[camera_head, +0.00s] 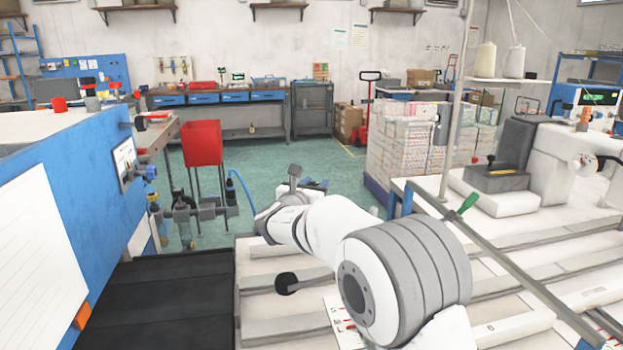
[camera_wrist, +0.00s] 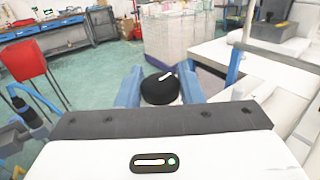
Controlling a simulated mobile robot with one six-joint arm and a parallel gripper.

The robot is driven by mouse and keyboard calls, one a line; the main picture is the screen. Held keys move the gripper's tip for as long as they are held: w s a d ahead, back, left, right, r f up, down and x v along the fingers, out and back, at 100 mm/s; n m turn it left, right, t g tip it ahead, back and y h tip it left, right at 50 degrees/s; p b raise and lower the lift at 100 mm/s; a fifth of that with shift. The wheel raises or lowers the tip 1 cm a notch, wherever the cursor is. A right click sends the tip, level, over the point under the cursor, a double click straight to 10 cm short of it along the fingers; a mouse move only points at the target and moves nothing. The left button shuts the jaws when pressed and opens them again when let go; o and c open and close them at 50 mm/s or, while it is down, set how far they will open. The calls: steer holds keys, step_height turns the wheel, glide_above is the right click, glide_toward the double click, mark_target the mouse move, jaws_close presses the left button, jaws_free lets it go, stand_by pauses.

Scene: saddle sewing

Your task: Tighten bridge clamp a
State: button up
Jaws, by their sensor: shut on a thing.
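A round black knob (camera_wrist: 160,90) with a white mark on top sits between the blue fingers of my gripper (camera_wrist: 160,86) in the wrist view. The fingers are shut on its sides. I take it for the knob of bridge clamp a; what lies below it is hidden by my gripper's body. The held knob cannot be made out there.
Another black knob (camera_head: 286,284) stands on the slatted pale bench (camera_head: 262,310), left of my arm. A long grey bar with a green handle (camera_head: 467,203) slants across the bench at right. A red hopper (camera_head: 202,143) and a blue machine (camera_head: 85,190) stand left. Green floor lies beyond.

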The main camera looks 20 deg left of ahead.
steer(key=m+h+p, duration=0.1)
steer(key=h+p, duration=0.1)
steer(key=m+g+h+p, duration=0.1)
steer(key=m+h+p, duration=0.2)
steer(key=h+p, duration=0.1)
steer(key=shift+a+r+g+h+p, duration=0.1)
steer(key=shift+r+g+h+p, duration=0.2)
steer(key=shift+p, duration=0.1)
steer(key=m+g+h+p, duration=0.1)
steer(key=p, duration=0.1)
steer(key=m+g+h+p, duration=0.1)
steer(key=h+p, duration=0.1)
steer(key=m+g+h+p, duration=0.1)
steer(key=m+h+p, duration=0.1)
steer(key=shift+f, duration=0.25)
steer(key=shift+f+m+g+h+p, duration=0.1)
steer(key=shift+m+g+h+p, duration=0.35)
steer(key=shift+g, duration=0.25)
steer(key=o, duration=0.8)
steer(key=shift+d, duration=0.2)
steer(key=shift+o, duration=0.7)
steer(key=shift+a, duration=0.1)
steer(key=b+v, duration=0.1)
steer(key=v, duration=0.6)
steer(key=shift+s+a, duration=0.25)
